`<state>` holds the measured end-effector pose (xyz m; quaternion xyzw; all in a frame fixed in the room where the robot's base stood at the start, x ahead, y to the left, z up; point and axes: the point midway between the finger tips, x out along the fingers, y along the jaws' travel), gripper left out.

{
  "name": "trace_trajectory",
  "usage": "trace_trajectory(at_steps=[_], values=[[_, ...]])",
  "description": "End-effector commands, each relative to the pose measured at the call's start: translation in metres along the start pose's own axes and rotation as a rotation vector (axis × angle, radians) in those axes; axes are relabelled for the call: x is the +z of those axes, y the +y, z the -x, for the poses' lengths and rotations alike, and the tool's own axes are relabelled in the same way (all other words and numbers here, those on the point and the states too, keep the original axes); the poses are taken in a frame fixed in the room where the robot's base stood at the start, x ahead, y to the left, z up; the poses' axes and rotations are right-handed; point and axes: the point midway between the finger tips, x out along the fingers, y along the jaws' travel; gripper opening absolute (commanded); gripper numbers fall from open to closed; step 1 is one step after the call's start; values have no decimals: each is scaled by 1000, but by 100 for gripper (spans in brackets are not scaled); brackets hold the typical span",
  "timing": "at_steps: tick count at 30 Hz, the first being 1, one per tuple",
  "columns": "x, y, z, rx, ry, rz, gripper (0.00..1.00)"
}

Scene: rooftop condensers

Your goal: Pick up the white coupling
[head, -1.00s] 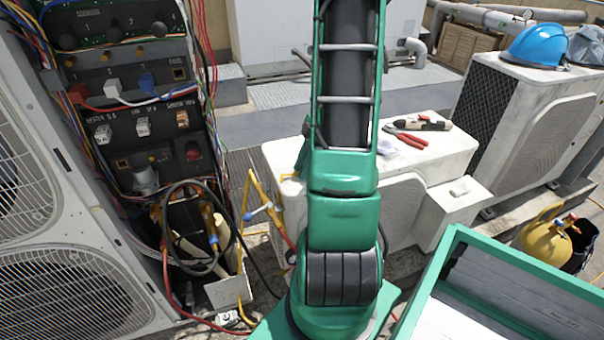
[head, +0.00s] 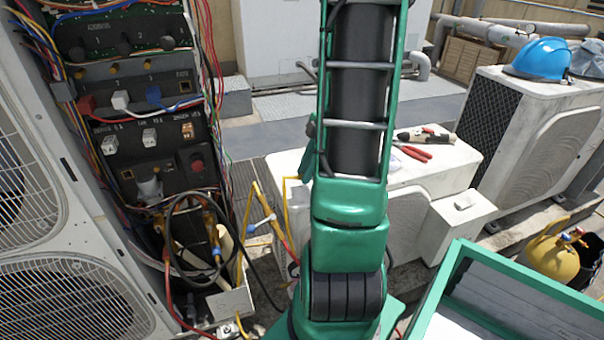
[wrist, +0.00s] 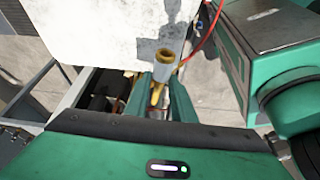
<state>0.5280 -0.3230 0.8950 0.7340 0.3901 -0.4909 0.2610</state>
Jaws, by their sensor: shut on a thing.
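In the wrist view, my gripper (wrist: 162,86) has its two green fingers closed around a short fitting. This is the white coupling (wrist: 165,73), with a pale grey-white body and an open brass ring at its far end. A yellow part shows between the fingers below it. The coupling's lower portion is hidden by the fingers. It lies in front of a white, stained surface (wrist: 105,30); I cannot tell the gap. In the head view my arm rises through the middle, and the gripper and coupling cannot be made out.
An open electrical panel (head: 150,120) with loose wires stands at left. Yellow hoses (head: 256,205) hang beside a white condenser (head: 410,180), which has red-handled pliers (head: 412,152) on top. A green-rimmed bin (head: 455,265) is at lower right. A yellow canister (head: 550,258) stands beyond it.

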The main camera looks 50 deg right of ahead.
Motion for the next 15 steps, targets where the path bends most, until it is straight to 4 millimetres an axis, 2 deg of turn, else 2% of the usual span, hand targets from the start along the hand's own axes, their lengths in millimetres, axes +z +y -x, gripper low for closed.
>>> trace_trajectory(at_steps=[6, 15], values=[[-22, -37, 17, 2, 0, 2, 0], [-39, -67, 30, 2, 0, -1, 0]])
